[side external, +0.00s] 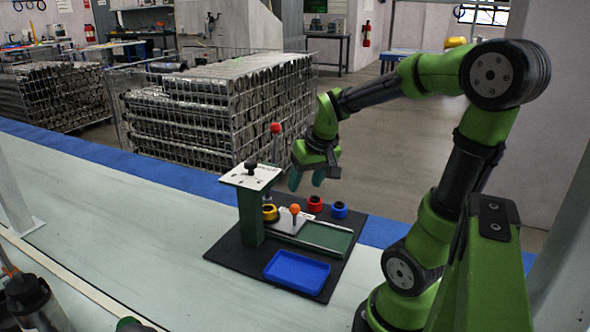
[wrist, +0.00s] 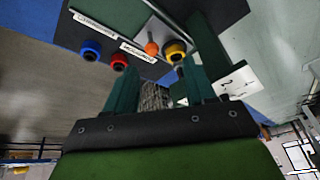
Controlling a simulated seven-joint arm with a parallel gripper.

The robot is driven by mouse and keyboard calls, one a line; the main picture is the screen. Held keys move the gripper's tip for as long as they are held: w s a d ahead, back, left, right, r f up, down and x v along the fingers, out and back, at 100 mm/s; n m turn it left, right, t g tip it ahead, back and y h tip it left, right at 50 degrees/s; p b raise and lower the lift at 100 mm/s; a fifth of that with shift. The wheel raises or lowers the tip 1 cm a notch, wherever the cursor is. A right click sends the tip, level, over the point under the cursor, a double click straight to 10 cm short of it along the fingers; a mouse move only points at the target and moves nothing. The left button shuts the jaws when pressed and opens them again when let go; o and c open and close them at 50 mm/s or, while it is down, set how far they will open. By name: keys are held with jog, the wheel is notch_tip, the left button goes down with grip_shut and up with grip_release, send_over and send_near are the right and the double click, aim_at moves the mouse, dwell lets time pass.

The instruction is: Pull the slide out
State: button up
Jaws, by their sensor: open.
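The slide (side external: 287,222) is a light plate with an orange knob (side external: 294,209) on top. It sits at the left part of a green rail track (side external: 325,238), beside the green press (side external: 250,215) with its white top plate. A yellow ring with a dark centre (side external: 270,212) is at the slide's left end, by the press. My gripper (side external: 306,181) is open and empty in the air, above and behind the knob, not touching it. In the wrist view, the orange knob (wrist: 151,48) and yellow ring (wrist: 175,52) show beyond my open fingers (wrist: 162,90).
A red ring (side external: 315,203) and a blue ring (side external: 339,209) stand behind the track. A blue tray (side external: 297,271) lies in front on the black mat (side external: 228,256). A red-ball lever (side external: 275,128) rises above the press.

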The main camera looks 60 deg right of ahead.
aim_at(297, 208)
jog(key=shift+n, duration=0.4)
jog(key=d+x, duration=0.1)
jog(key=x, duration=0.4)
jog(key=d+x, duration=0.1)
jog(key=x, duration=1.1)
jog(key=shift+d+r, duration=0.25)
jog(key=shift+d, duration=0.15)
jog(key=shift+h, duration=0.3)
grip_shut()
